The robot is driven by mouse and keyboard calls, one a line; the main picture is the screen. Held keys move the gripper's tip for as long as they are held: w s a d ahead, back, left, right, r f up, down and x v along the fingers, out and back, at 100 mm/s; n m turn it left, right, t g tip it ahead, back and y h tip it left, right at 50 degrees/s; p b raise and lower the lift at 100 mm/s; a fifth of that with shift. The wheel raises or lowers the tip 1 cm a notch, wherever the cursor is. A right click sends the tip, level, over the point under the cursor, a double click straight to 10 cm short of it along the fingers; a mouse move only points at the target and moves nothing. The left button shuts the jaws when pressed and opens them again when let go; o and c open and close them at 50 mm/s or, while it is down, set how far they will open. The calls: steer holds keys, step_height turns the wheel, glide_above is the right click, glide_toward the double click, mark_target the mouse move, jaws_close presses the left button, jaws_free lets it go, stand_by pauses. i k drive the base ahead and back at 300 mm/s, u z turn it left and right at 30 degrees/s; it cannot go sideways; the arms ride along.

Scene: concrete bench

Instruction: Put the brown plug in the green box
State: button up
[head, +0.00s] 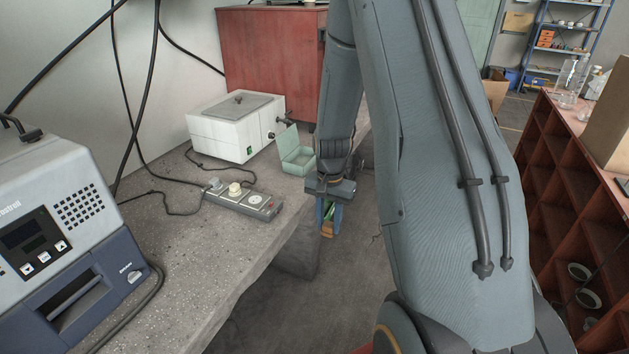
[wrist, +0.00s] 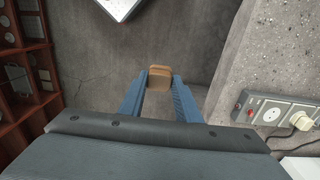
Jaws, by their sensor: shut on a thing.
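My gripper (head: 328,212) is shut on the brown plug (head: 327,230), which hangs at the fingertips past the bench's right edge, over the floor. In the wrist view the plug (wrist: 160,77) sits between the tips of the two blue fingers (wrist: 160,90). The green box (head: 296,158) stands on the bench near its right edge, with its lid raised. In the head view my gripper is nearer than the box and a little to its right. The box's inside is only partly visible.
On the concrete bench (head: 200,250) lies a power strip (head: 243,199) with a cream plug (head: 235,189) in it. A white appliance (head: 225,135) stands behind. A grey machine (head: 50,240) is at left. A red cabinet (head: 265,60) is at the back. Cables cross the bench.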

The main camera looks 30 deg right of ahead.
mark_target(300, 164)
steer(key=z, duration=0.85)
steer(key=i, duration=1.8)
steer(key=u, duration=0.6)
